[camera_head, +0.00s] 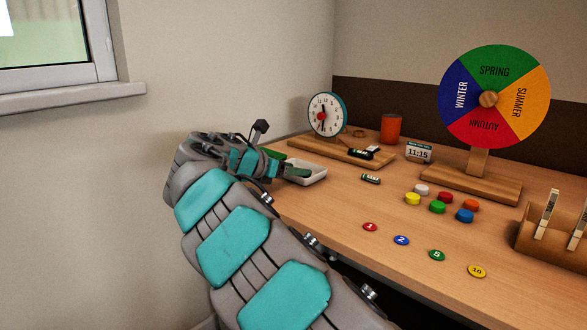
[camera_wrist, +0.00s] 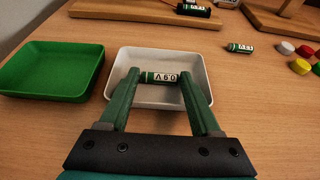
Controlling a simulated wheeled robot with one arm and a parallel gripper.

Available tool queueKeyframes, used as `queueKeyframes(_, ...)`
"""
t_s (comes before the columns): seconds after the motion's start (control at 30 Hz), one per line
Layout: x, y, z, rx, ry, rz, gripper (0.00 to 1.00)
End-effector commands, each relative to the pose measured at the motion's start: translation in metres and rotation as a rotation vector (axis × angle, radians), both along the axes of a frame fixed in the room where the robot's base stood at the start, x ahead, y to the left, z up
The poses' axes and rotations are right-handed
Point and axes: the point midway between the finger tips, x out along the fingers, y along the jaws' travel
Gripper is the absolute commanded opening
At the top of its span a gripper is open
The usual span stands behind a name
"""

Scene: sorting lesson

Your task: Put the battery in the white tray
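The white tray (camera_wrist: 158,57) lies on the desk in front of my gripper in the wrist view. It also shows in the head view (camera_head: 318,178), partly hidden by my gripper. My gripper (camera_wrist: 159,78) is over the white tray. Its fingers are apart with a green and white battery (camera_wrist: 160,78) spanning crosswise between the fingertips, end to end. The fingers appear to touch both ends of it. The gap between the battery and the tray floor is hard to judge. In the head view my gripper (camera_head: 298,173) covers the battery.
A green tray (camera_wrist: 60,45) stands left of the white tray. Another battery (camera_wrist: 240,47) lies on the desk to the right. A further one (camera_head: 361,154) lies on the clock's wooden base (camera_head: 322,148). Coloured discs (camera_head: 438,207) and numbered counters (camera_head: 401,240) lie further right.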

Motion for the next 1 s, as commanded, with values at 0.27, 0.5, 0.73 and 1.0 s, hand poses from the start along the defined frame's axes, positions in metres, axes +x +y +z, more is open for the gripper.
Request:
queueKeyframes(0.27,0.000,0.000,0.000,0.000,0.000,-0.001,0.90)
queueKeyframes(0.5,0.000,0.000,0.001,0.000,0.000,-0.001,0.90)
queueKeyframes(0.73,-0.021,0.017,0.016,-0.001,-0.003,0.004,0.90)
queueKeyframes(1.0,-0.061,0.049,0.036,-0.001,-0.002,0.003,0.90)
